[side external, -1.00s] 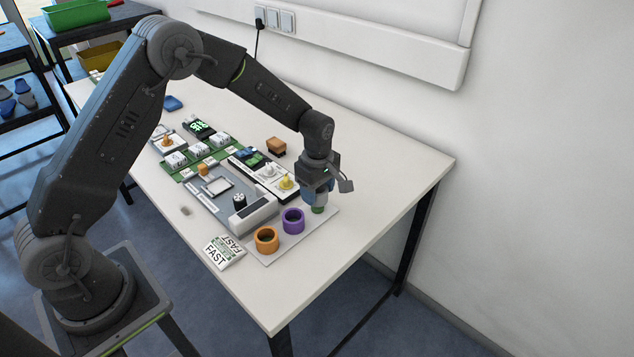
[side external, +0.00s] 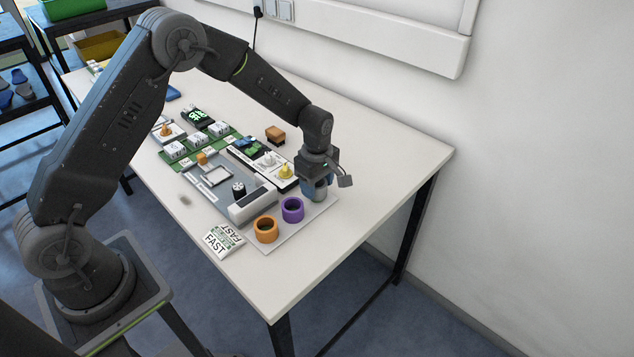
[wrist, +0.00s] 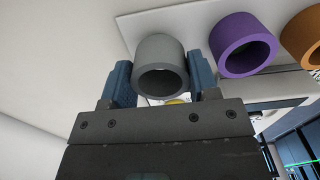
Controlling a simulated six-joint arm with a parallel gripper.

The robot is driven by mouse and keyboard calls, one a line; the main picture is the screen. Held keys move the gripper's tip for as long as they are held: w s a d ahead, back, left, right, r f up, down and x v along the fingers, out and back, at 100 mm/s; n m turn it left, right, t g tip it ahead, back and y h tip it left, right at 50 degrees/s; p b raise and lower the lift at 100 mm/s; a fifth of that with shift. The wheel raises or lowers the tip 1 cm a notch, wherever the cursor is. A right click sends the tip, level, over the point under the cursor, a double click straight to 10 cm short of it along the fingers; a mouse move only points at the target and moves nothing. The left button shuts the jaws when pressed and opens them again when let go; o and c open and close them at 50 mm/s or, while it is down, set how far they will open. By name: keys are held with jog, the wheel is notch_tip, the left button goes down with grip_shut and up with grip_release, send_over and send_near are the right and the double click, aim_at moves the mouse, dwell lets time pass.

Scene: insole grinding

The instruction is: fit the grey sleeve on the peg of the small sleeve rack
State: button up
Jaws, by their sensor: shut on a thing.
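The grey sleeve (wrist: 158,50) is between the two blue fingers of my gripper (wrist: 159,68) in the wrist view, its hollow end showing. In the side view my gripper (side external: 317,187) is low over the far right end of the small sleeve rack's light plate (side external: 262,245), shut on the sleeve. The sleeve is in line with the purple (side external: 292,210) and orange (side external: 266,229) sleeves standing on that plate. The peg is hidden under my gripper, so I cannot tell how far the sleeve sits on it.
A grey device (side external: 252,205) stands beside the rack, with yellow (side external: 285,172) and white knobs behind it. White cards reading FAST (side external: 220,242) lie at the left. A brown block (side external: 275,134) stands farther back. The table's right side is clear.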

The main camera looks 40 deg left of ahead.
jog(key=shift+f, duration=0.8)
dwell(1.3)
jog(key=o, duration=1.3)
notch_tip(320, 180, up, 9)
jog(key=shift+r, duration=0.1)
dwell(0.8)
